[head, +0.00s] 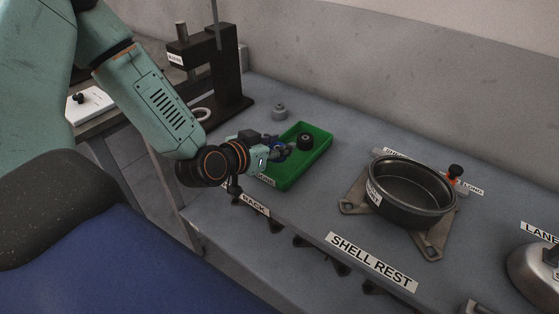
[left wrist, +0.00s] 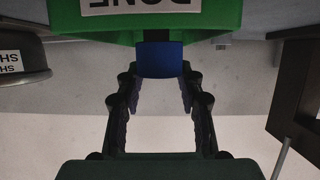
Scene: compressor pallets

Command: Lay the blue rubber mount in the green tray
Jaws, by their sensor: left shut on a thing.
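The green tray (head: 287,182) lies on the grey bench in the head view, with a black rubber mount (head: 305,141) inside it. My left gripper (head: 279,151) is at the tray's left side, shut on the blue rubber mount (head: 286,147), which the fingers partly hide. In the left wrist view the blue mount (left wrist: 160,60) sits between the two fingertips (left wrist: 158,76), in front of the green tray (left wrist: 225,17) with its upside-down label. I cannot tell whether the mount touches the tray. My right gripper is not in view.
A dark round shell (head: 411,187) stands on a metal bracket to the tray's right. A black press-like stand (head: 229,80) rises behind on the left, and a small grey part (head: 279,111) lies behind the tray. The bench between tray and shell is clear.

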